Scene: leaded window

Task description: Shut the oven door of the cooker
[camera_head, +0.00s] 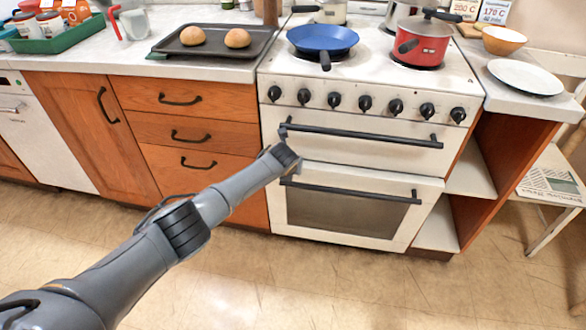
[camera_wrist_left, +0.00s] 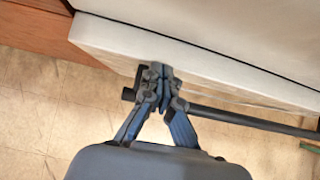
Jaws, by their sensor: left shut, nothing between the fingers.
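The white cooker (camera_head: 375,159) stands right of the wooden cabinets. Its oven door (camera_head: 295,215), with a dark window and a black bar handle (camera_head: 365,193), looks shut or nearly shut in the head view. In the left wrist view, a thin dark line runs along the door's white upper edge (camera_wrist_left: 110,42); I cannot tell how wide this gap is. My left gripper (camera_head: 285,160) is shut and empty, in front of the door's upper left corner. In the wrist view its fingertips (camera_wrist_left: 160,75) are close to the left end of the handle (camera_wrist_left: 250,121); contact is unclear. My right gripper is out of view.
Above the oven door is a second black handle (camera_head: 365,135) on a white panel, under a row of knobs (camera_head: 365,102). A blue pan (camera_head: 323,39) and a red pot (camera_head: 422,48) stand on the hob. The floor (camera_head: 330,285) in front is clear.

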